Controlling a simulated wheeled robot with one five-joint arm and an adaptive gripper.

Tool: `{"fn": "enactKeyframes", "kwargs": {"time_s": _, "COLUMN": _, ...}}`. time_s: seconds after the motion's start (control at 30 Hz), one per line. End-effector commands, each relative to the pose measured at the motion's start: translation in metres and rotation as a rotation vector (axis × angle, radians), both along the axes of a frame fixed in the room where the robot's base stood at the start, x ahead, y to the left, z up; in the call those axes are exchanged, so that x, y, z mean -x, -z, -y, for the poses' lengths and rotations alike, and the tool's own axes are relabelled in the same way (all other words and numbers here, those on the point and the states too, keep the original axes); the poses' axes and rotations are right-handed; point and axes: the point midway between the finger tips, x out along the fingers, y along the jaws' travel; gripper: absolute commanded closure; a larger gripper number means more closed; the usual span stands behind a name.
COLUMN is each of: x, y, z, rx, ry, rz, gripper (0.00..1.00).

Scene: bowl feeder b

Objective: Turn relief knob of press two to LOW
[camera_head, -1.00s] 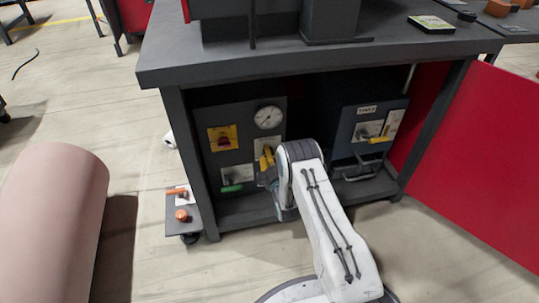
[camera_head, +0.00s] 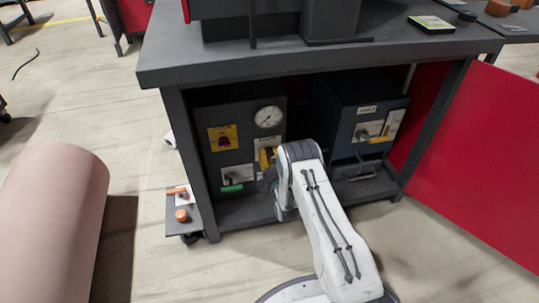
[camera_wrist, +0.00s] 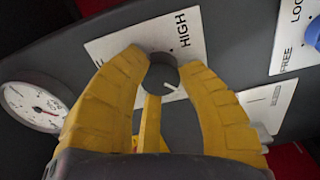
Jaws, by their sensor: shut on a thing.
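The relief knob (camera_wrist: 161,74) is a round dark knob on a white plate (camera_wrist: 112,42) in the wrist view. The word HIGH is printed on the plate. A white pointer line on the knob's face aims toward the lower right of that view, away from HIGH. The word LOW cannot be seen.
The panel also carries a pressure gauge (camera_head: 268,117), a red and yellow switch (camera_head: 223,138) and a green handle (camera_head: 232,188). A blue unit (camera_head: 366,110) with a yellow handle (camera_head: 378,140) stands right of it. The bench top (camera_head: 225,65) overhangs, with a leg (camera_head: 190,150) at left.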

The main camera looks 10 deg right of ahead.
Motion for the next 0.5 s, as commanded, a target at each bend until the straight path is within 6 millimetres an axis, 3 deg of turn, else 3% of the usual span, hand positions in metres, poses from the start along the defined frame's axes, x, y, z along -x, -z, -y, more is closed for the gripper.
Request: {"fn": "enactKeyframes", "kwargs": {"time_s": 0.5, "x": -0.0023, "y": -0.0044, "z": -0.0052, "rx": 0.048, "ry": -0.008, "rz": 0.012, "gripper": 0.98}}
